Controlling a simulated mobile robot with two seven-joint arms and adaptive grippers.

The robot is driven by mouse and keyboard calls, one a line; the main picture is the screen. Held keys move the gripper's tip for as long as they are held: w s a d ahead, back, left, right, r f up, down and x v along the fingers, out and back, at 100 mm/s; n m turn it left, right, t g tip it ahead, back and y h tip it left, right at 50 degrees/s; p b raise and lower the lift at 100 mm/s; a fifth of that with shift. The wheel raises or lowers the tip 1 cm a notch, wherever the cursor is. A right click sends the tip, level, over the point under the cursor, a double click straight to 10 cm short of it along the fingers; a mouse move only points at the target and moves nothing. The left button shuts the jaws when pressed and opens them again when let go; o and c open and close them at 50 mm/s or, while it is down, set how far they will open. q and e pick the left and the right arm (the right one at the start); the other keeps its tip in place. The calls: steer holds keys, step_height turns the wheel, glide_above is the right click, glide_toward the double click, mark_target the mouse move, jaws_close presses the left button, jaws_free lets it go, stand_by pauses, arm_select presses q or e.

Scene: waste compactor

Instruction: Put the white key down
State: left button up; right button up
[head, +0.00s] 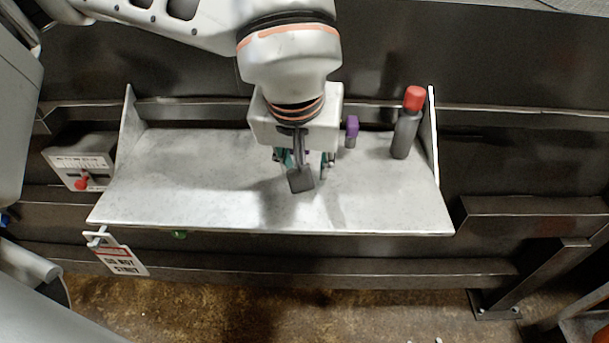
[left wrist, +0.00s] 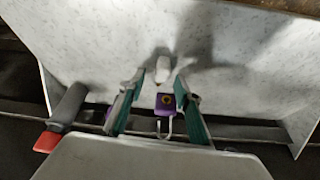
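A small white piece (left wrist: 163,70), which looks like the white key, is on or just above the grey shelf (head: 190,180). My left gripper (left wrist: 160,77) reaches down over the middle of the shelf. Its teal fingers stand apart on either side of the white piece, with a gap showing at each side. A purple padlock-like body (left wrist: 166,101) with a metal loop shows between the fingers; I cannot tell whether the white piece is joined to it. In the head view my left gripper (head: 303,160) hides most of this. My right gripper is not in view.
A dark bottle with a red cap (head: 405,130) stands at the shelf's right end. A purple-topped piece (head: 351,128) shows beside my wrist. A switch box with a red handle (head: 80,165) is at left; a warning tag (head: 121,260) hangs at the front-left edge. The shelf's left half is clear.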

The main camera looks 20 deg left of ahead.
arm_select(q)
steer(key=shift+w+f, duration=0.2)
steer(key=shift+f, duration=0.2)
jaws_close()
